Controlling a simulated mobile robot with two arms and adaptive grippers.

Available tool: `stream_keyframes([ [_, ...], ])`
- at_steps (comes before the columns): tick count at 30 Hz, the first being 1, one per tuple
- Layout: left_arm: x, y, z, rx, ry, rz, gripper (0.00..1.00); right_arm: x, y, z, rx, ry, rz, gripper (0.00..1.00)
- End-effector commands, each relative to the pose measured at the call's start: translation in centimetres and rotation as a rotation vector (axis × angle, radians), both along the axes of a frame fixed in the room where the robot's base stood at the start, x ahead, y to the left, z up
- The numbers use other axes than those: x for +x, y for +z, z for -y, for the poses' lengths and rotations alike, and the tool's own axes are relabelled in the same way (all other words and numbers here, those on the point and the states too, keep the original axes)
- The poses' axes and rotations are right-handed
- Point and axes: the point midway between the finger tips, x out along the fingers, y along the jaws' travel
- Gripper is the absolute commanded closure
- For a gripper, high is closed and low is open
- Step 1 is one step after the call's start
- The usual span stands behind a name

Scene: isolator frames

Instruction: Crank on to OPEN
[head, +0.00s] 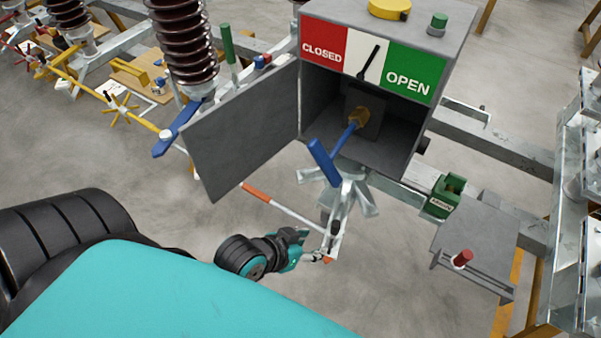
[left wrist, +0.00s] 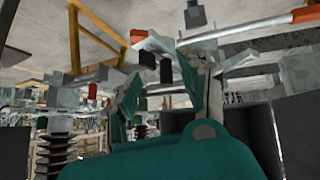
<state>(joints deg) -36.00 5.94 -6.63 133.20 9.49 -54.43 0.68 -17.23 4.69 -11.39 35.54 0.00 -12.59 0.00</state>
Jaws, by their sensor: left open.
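The grey drive box (head: 452,45) has its door (head: 243,130) swung open to the left. My left gripper (head: 311,247) is open below the box, apart from the blue handle. Its fingers also show in the left wrist view (left wrist: 157,68). My right gripper is not in view.
A pale lever with an orange end (head: 256,192) lies close to my left gripper; contact cannot be told. A green padlock-like block (head: 446,196) and a grey plate with a red knob (head: 462,258) stand to the right. A brown insulator (head: 184,45) stands behind the door.

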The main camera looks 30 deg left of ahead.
Motion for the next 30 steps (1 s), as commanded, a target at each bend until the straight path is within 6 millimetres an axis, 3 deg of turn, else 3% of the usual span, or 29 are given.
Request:
stream_keyframes([
  [7,3.3,5.3,0.7,-0.233,0.125,0.354,0.56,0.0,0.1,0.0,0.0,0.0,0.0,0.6],
  [15,4.0,9.8,-3.0,-0.421,0.353,0.704,0.56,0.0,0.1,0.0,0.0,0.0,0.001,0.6],
  [23,4.6,10.9,-4.4,-0.453,0.418,0.793,0.56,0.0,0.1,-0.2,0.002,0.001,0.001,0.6],
  [30,9.3,11.0,-4.4,-0.455,0.418,0.797,0.56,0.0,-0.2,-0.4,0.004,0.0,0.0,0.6],
])
